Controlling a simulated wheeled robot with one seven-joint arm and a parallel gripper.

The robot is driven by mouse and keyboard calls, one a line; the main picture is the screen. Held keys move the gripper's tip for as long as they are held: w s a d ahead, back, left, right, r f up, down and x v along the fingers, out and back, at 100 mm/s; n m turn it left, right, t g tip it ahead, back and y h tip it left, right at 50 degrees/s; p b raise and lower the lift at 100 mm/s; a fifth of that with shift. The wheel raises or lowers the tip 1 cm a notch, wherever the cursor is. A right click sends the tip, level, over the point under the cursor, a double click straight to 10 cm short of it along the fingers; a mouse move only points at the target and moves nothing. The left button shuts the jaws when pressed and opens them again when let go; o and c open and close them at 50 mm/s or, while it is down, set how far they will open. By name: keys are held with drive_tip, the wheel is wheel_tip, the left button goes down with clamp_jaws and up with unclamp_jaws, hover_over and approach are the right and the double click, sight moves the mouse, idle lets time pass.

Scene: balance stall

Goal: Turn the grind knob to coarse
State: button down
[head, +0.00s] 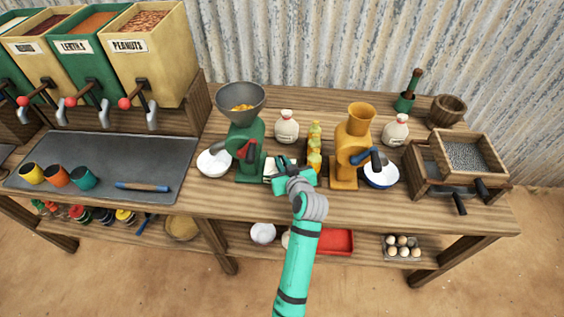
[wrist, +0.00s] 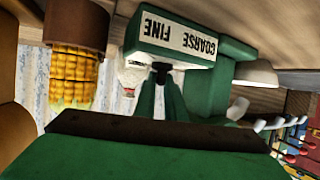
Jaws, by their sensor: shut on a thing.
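The green grinder (head: 243,158) stands on the wooden table, with a grey hopper of yellow grain and a red-handled crank. In the wrist view, upside down, its green block (wrist: 170,40) bears a white label reading COARSE and FINE. A small dark knob (wrist: 161,68) sits at the label's edge between the two words. My teal gripper (head: 283,164) is at the grinder's right side. In the wrist view my gripper (wrist: 160,80) has its narrow fingers together, shut on the knob. The fingertips partly hide the knob, so I cannot tell its exact setting.
An orange grinder (head: 345,160) with a blue-handled crank stands to the right. A white bowl (head: 213,162) stands left of the green grinder. The table front is mostly clear.

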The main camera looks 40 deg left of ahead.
drive_tip(key=shift+s+m+h, duration=0.1)
drive_tip(key=shift+m+h, duration=0.2)
drive_tip(key=m+t+h, duration=0.2)
drive_tip(key=m, duration=0.1)
drive_tip(key=m+t+h, duration=0.1)
drive_tip(key=h, duration=0.1)
drive_tip(key=shift+s+a+m+t, duration=0.25)
drive_tip(key=shift+a+m+t, duration=0.05)
drive_tip(key=shift+a+t, duration=0.1)
drive_tip(key=shift+a+m+t+h, duration=0.2)
drive_tip(key=shift+m+t+h, duration=0.5)
drive_tip(key=shift+m+h, duration=1.1)
drive_tip(key=shift+s+f+h, duration=0.1)
drive_tip(key=shift+h, duration=0.4)
drive_tip(key=c, duration=1.8)
unclamp_jaws()
drive_tip(key=v, duration=1)
drive_tip(key=shift+s+d, duration=0.1)
drive_tip(key=shift+s, duration=0.25)
